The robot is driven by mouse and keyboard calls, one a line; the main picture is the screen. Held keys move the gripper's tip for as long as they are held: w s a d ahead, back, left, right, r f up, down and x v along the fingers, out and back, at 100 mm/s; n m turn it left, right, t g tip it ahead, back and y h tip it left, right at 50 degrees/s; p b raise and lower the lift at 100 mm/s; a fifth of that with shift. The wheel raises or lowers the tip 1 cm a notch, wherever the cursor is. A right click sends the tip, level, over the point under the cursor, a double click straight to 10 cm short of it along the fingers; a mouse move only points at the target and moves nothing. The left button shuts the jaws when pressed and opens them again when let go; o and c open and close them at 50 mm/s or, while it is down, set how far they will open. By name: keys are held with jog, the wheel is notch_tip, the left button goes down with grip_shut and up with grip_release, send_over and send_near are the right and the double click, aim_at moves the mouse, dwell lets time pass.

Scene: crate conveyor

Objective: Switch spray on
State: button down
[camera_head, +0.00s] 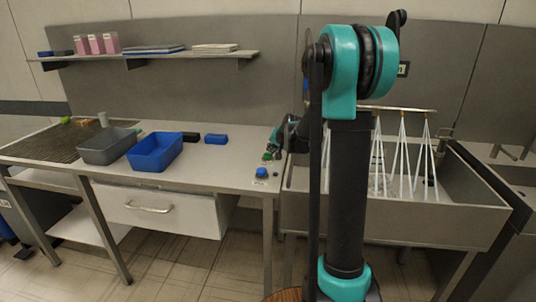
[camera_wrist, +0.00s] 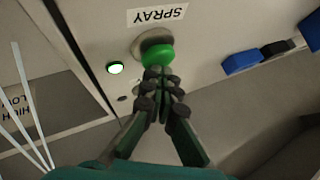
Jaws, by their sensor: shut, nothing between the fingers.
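The green spray button (camera_wrist: 156,54) sits on a metal surface beside a label reading SPRAY (camera_wrist: 157,15) in the wrist view. White streaks (camera_head: 404,155) fan down from a bar (camera_head: 395,109) into the sink (camera_head: 400,225).
A blue button (camera_head: 261,173) stands near the table's front edge. A blue bin (camera_head: 155,166) and a grey bin (camera_head: 92,158) stand on the table (camera_head: 215,172) to the left. A blue block (camera_head: 215,139) and a black block (camera_head: 190,137) lie behind. A shelf (camera_head: 150,60) hangs above.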

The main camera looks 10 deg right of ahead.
aim_at(271, 155)
jog(key=shift+r, duration=3.05)
